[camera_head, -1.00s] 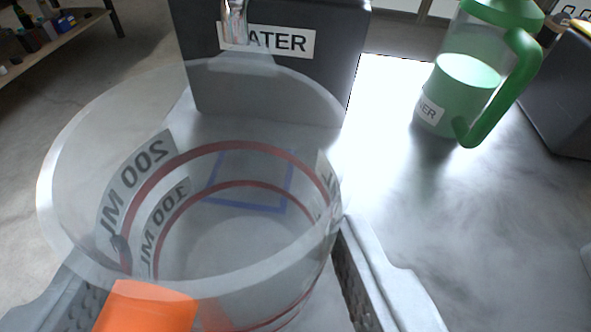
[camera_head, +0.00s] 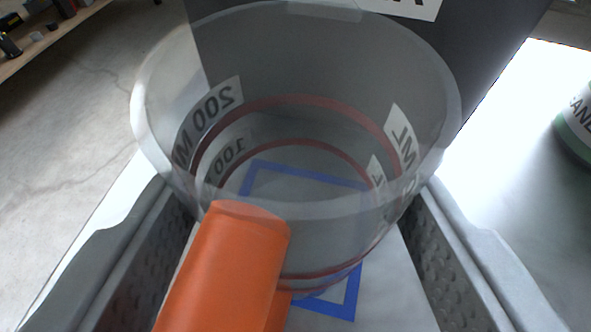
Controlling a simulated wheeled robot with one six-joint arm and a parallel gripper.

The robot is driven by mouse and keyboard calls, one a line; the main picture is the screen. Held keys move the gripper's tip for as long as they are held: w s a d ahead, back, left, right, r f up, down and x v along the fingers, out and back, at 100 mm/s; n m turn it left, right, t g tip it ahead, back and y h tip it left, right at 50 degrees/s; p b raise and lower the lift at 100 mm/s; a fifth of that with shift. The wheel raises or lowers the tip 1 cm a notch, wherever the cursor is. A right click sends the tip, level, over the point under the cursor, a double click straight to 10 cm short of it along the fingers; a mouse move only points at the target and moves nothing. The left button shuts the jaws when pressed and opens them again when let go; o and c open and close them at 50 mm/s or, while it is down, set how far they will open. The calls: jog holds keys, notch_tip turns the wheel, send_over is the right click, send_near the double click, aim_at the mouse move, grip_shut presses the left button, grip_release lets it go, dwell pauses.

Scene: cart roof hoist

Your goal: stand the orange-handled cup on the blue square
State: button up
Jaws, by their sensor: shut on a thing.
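The clear measuring cup (camera_head: 300,105) with red rings, 100 and 200 ML labels and an orange handle (camera_head: 228,270) fills the middle of the view. My gripper (camera_head: 305,215) is shut on the cup, one finger on each side of its wall. The cup looks upright and empty. The blue square (camera_head: 348,290) is an outline on the light surface, seen through the cup and past its lower right side. The cup overlaps the square in the view. I cannot tell whether its base touches the surface, as the handle and wall hide the contact.
A dark box (camera_head: 480,45) with a partly cut-off white label stands just behind the cup. A green-based container (camera_head: 577,125) is at the right edge. The bright table surface (camera_head: 490,170) between them is clear. The table's left edge drops to the floor, with a shelf (camera_head: 45,45) beyond.

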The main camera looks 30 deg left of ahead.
jog(key=shift+w+a+f, duration=0.4)
jog(key=shift+w+f, duration=0.2)
jog(key=shift+f, duration=0.15)
jog(key=shift+f, duration=0.1)
jog(key=o, duration=1)
jog(key=shift+o, duration=0.2)
jog(key=shift+s+d+r, duration=0.15)
jog(key=shift+r, duration=0.1)
jog(key=v, duration=1.1)
jog(key=shift+s+d, duration=0.15)
jog(key=shift+s, duration=0.1)
